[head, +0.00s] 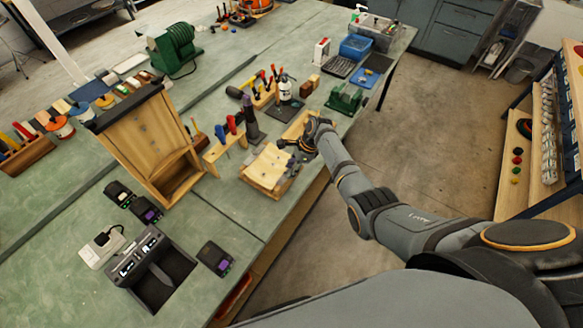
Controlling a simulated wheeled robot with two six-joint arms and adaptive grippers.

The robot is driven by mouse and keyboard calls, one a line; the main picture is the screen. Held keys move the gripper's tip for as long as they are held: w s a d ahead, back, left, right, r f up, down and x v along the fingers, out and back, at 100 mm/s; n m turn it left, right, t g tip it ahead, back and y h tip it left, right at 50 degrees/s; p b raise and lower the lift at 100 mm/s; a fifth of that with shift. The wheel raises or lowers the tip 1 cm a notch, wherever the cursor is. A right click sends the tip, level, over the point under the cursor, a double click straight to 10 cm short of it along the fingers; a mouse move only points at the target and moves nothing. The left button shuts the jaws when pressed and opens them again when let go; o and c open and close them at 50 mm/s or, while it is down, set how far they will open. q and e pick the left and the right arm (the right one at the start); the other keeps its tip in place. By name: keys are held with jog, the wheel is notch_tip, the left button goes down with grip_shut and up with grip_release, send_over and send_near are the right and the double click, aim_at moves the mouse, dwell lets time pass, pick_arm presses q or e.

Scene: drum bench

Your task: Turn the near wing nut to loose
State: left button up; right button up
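My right arm comes in from the lower right, and its gripper (288,146) is at the far right edge of the green bench. The gripper is just above the back right side of a light wooden piece with a curved top (263,172). Small dark metal fittings (293,166) sit along the right side of this piece. No wing nut can be made out clearly; any there is too small or hidden by the gripper. The fingers are small and dark, so whether they are open or touching anything cannot be told. My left gripper is out of view.
A tall wooden box (145,140) stands left of the wooden piece. A green vise (345,98) and another tool rack (265,93) are behind. Black devices (214,258) lie at the front. The bench (215,205) is bare between.

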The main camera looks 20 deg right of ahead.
jog(key=c, duration=0.7)
grip_shut()
jog(key=shift+n, duration=0.4)
